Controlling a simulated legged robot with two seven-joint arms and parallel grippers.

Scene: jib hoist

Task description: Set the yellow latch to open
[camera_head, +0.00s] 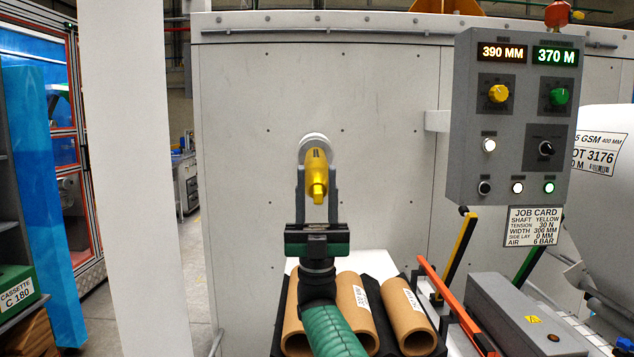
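My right gripper (317,180) is in the middle of the picture, its green-sleeved arm coming up from the bottom. Its two fingers stand apart, one on each side of a yellow handle-like part (317,172). This part juts out and down from a white round boss (313,141) on the grey panel. I cannot tell whether the fingers touch it. A yellow and black lever (459,250) stands tilted below the control box. I cannot tell which yellow part is the latch. My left gripper is out of view.
The control box (463,150) hangs at right, above a job card (533,226). Brown cores (408,318) lie in a black tray beside my arm. An orange bar (450,300), a green lever (530,262) and a grey housing (525,320) crowd the lower right. A white post (135,180) stands left.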

